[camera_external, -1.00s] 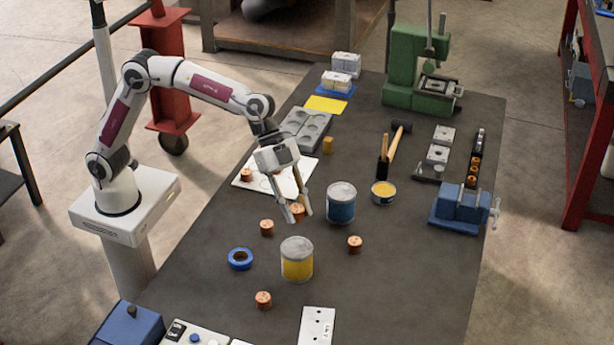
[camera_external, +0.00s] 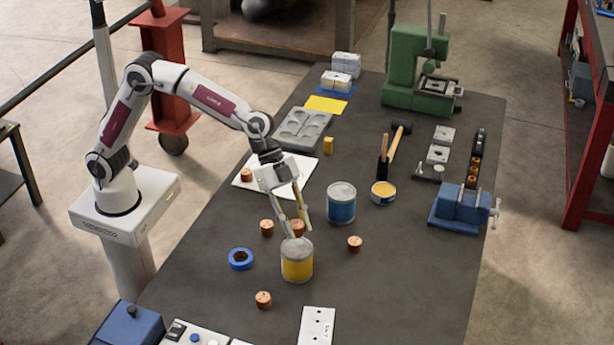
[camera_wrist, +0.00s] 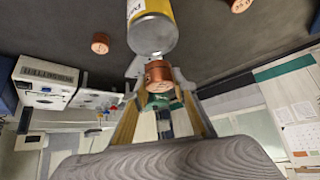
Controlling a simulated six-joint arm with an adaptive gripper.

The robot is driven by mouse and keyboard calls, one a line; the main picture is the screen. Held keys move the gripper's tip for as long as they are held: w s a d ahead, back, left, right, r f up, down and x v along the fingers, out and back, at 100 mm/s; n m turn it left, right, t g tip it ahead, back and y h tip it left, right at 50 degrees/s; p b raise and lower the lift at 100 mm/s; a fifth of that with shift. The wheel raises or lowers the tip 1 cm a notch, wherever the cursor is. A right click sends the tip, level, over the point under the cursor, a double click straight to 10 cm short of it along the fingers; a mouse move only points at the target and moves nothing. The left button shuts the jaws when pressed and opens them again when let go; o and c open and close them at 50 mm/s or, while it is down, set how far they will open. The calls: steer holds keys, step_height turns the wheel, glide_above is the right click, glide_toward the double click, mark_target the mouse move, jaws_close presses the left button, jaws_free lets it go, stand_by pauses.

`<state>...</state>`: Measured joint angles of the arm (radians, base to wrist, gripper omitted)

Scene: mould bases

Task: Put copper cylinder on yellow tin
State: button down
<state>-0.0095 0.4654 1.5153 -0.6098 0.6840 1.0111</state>
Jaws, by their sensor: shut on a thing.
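My gripper (camera_external: 297,230) is shut on a copper cylinder (camera_external: 297,226) and holds it between the fingertips, just behind and above the rim of the yellow tin. In the wrist view the held copper cylinder (camera_wrist: 158,74) sits between the fingers, close to the tin's grey lid. The yellow tin (camera_external: 297,264) stands upright on the table with a yellow band and a flat grey top; it also shows in the wrist view (camera_wrist: 152,33). Whether the cylinder touches the tin cannot be told.
Loose copper cylinders stand nearby at left (camera_external: 266,228), right (camera_external: 355,244) and front (camera_external: 263,300). A blue tin (camera_external: 341,207) stands behind right, a small open tin (camera_external: 383,194) beyond it. A blue tape roll (camera_external: 240,259) lies left of the yellow tin. The table's right front is clear.

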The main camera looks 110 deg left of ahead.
mark_target(297, 247)
steer(key=shift+f, duration=0.45)
steer(key=shift+f, duration=1.9)
steer(key=shift+f, duration=0.1)
steer(key=c, duration=1.6)
jaws_free()
steer(key=shift+c, duration=0.2)
